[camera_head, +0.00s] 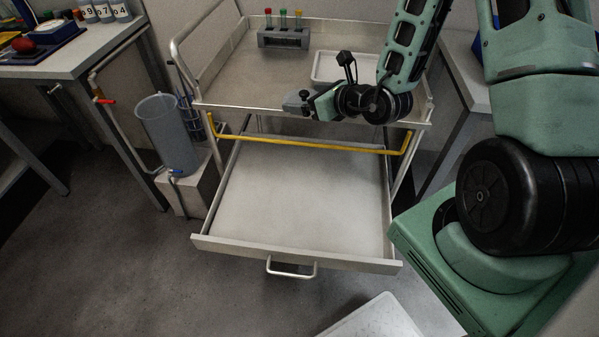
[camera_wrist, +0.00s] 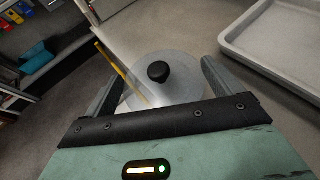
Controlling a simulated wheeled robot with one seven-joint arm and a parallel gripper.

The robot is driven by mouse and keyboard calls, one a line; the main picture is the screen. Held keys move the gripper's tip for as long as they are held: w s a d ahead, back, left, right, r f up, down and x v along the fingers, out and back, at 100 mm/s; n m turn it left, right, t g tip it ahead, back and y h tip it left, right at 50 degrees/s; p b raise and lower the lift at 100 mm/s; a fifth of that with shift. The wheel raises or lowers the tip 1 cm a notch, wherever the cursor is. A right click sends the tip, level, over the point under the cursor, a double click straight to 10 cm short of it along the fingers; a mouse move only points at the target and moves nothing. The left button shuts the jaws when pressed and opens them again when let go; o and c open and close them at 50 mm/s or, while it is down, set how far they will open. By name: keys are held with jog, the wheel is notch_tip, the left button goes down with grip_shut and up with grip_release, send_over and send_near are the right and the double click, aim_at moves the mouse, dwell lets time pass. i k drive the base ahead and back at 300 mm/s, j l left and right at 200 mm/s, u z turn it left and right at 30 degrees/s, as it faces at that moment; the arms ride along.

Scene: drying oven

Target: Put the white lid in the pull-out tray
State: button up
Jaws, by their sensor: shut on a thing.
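My gripper (camera_head: 298,103) is above the front part of the cart's top shelf, up and behind the pulled-out tray. In the wrist view my gripper (camera_wrist: 160,82) has its two grey fingers on either side of a pale, see-through round lid (camera_wrist: 178,88) with a black knob, and is shut on it. I cannot make out the lid clearly in the head view. The pull-out tray (camera_head: 300,205) stands far out from the cart, below the top shelf, and its floor is bare.
A yellow bar (camera_head: 310,143) runs across the cart's front, above the tray's rear. The top shelf (camera_head: 235,85) holds a rack with coloured tubes (camera_head: 283,36) and a white shallow tray (camera_head: 335,67). A grey cylinder (camera_head: 168,133) stands left of the cart.

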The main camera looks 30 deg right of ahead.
aim_at(309, 220)
jog(key=k+l+u, duration=0.95)
jog(key=u, duration=0.15)
jog(key=l, duration=0.1)
